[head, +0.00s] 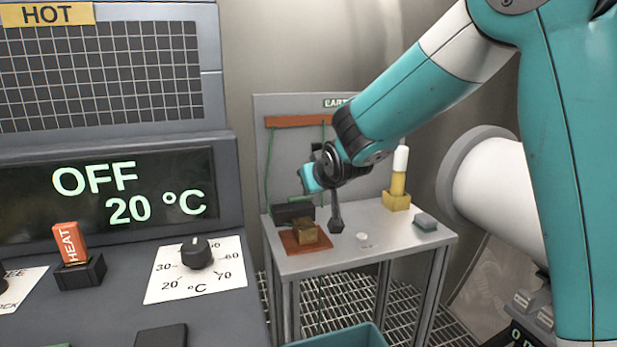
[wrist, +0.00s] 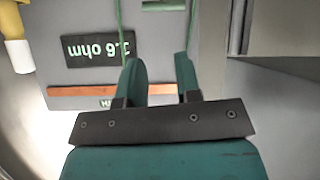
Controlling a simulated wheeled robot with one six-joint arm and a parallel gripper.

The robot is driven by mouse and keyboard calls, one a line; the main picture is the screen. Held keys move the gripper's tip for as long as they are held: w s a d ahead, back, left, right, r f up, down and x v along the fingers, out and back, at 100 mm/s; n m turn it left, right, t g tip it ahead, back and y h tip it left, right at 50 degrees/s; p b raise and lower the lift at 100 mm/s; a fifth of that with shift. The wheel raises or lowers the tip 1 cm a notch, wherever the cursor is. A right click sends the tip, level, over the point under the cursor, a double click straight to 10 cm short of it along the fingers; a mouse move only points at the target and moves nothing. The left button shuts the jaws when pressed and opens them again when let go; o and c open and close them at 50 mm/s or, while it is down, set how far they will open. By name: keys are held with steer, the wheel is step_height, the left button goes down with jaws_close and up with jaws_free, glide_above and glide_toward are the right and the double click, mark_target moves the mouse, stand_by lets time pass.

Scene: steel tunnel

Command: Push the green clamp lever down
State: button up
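My gripper (head: 312,177) is above the small table in the head view, in front of the grey back panel. In the wrist view, its two teal fingers (wrist: 158,80) stand apart with nothing between them. I cannot clearly pick out the green clamp lever. A small pale green piece (wrist: 163,4) at the top edge of the wrist view, beyond the fingers, may be part of it. My arm and gripper hide part of the panel.
A copper bar (head: 290,121) with green wires crosses the panel. An upside-down display (wrist: 97,48) reads ohms. A yellow-and-white stick (head: 399,172) stands at the table's right, near a grey block (head: 425,222). A dark upright rod (head: 336,215) stands below my gripper. A console fills the left.

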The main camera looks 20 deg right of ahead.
steer(key=w+r+g+p, duration=0.2)
steer(key=w+r+p, duration=0.1)
steer(key=p, duration=0.2)
steer(key=w+r+m+g+p, duration=0.1)
steer(key=w+r+g+p, duration=0.2)
steer(key=w+r+p, duration=0.1)
steer(key=shift+w+d+r+y+p, duration=0.2)
steer(key=shift+r+y+p, duration=0.1)
steer(key=shift+y+p, duration=0.15)
jaws_close()
steer(key=g+p, duration=0.1)
steer(key=p, duration=0.3)
glide_above(297, 201)
steer(key=w+d, duration=0.1)
steer(key=w, duration=0.1)
steer(key=f, duration=0.8)
steer(key=shift+s+d+f, duration=0.1)
steer(key=shift+s+d, duration=0.05)
steer(key=shift+s, duration=0.05)
steer(key=f+p, duration=0.1)
steer(key=f, duration=0.2)
steer(key=shift+s+f+p, duration=0.15)
steer(key=shift+s+p, duration=0.25)
steer(key=shift+s+f, duration=0.1)
steer(key=shift+f, duration=0.5)
